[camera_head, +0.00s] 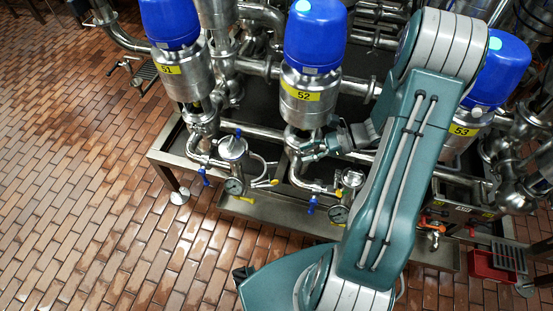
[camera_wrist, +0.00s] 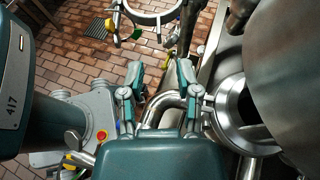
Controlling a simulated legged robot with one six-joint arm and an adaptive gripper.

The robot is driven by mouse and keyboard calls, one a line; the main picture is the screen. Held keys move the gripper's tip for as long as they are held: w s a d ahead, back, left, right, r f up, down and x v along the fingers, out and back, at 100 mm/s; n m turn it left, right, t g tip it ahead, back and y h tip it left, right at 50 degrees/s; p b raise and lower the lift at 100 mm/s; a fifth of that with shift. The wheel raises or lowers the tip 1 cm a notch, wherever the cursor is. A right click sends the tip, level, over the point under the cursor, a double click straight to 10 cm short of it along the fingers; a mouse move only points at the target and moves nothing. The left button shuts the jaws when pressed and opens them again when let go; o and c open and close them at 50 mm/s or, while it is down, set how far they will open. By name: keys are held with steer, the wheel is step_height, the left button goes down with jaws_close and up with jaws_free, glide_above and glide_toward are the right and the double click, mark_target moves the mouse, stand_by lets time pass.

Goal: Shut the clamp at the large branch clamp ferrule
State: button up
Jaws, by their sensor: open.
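My gripper (camera_wrist: 160,75) is open and empty in the wrist view, its two fingers apart with a bent steel pipe (camera_wrist: 165,103) showing beyond and between them. In the head view my gripper (camera_head: 318,148) is beside the lower pipework of valve 52 (camera_head: 308,97), small and partly merged with the metal. To the right of the fingers, the wrist view shows a large round steel flanged fitting (camera_wrist: 231,112). It may be the large branch clamp ferrule, but I cannot tell for sure. I cannot make out a clamp's latch or whether it is open.
Blue-topped valves 51 (camera_head: 172,70) and 53 (camera_head: 468,130) stand on either side of valve 52. A steel ring (camera_wrist: 150,14) is at the wrist view's top. The brick floor (camera_head: 80,180) at left is largely clear.

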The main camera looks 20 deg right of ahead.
steer(key=x, duration=0.9)
steer(key=shift+a+f, duration=0.1)
steer(key=shift+a, duration=0.1)
jaws_close()
